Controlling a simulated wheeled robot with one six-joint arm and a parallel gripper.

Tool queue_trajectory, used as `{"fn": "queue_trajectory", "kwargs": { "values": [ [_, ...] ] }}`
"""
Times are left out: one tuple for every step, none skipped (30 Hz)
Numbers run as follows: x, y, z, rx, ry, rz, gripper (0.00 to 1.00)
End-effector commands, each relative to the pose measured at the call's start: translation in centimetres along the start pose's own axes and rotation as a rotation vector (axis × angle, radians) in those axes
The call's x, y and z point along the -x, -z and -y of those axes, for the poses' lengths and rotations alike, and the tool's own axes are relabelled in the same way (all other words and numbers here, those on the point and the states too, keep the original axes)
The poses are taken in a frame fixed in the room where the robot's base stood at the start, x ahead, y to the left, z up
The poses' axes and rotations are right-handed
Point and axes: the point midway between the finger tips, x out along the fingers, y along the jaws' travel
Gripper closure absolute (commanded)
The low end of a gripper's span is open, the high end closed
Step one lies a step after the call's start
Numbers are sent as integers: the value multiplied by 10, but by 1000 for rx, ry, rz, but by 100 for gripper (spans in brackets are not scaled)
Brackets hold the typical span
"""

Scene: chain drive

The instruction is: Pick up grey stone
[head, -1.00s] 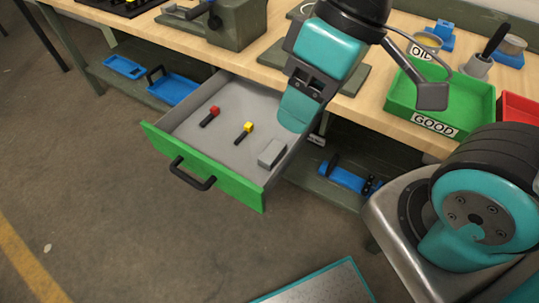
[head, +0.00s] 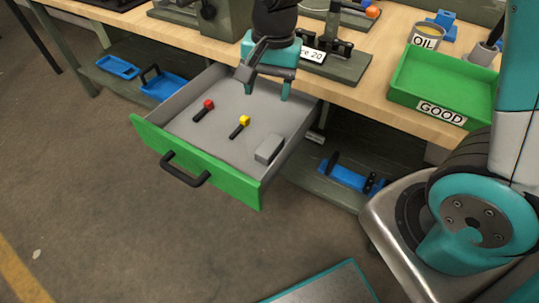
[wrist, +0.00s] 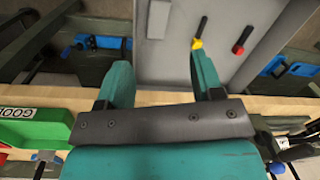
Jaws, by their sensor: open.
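The grey stone (head: 269,149) is a light grey block lying in the open drawer, near its right wall and front. It also shows in the wrist view (wrist: 159,19) at the top middle. My gripper (head: 268,92) is over the back part of the drawer, pointing down. Its two teal fingers are apart and nothing is between them. In the wrist view the gripper (wrist: 160,80) is also open, with the stone beyond the fingertips. The gripper is apart from the stone.
The drawer (head: 200,172) has a green front and black handle. Inside lie a red-ended tool (head: 204,110) and a yellow-ended tool (head: 240,126), left of the stone. A green GOOD bin (head: 440,90) stands on the bench at the right. The bench edge is behind the drawer.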

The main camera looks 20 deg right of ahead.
Motion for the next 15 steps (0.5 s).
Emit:
{"fn": "queue_trajectory", "kwargs": {
  "values": [
    [-25,13,2,-98,-29,-10,39],
    [-33,20,3,-155,-40,-20,39],
    [-42,28,4,-218,-53,-33,39],
    [-48,32,4,-256,-59,-41,39],
    [-52,35,4,-288,-65,-47,39],
    [-57,39,4,-319,-71,-54,39],
    [-60,41,4,-335,-74,-57,39],
    [-63,42,4,-345,-76,-59,39],
    [-68,42,4,-353,-78,-60,39],
    [-73,43,3,-355,-78,-61,39],
    [-78,43,2,-355,-80,-60,39],
    [-86,43,1,-354,-80,-59,39],
    [-93,43,1,-353,-80,-59,39],
    [-100,43,0,-353,-81,-58,39],
    [-110,44,-1,-352,-81,-58,39]
  ]
}}
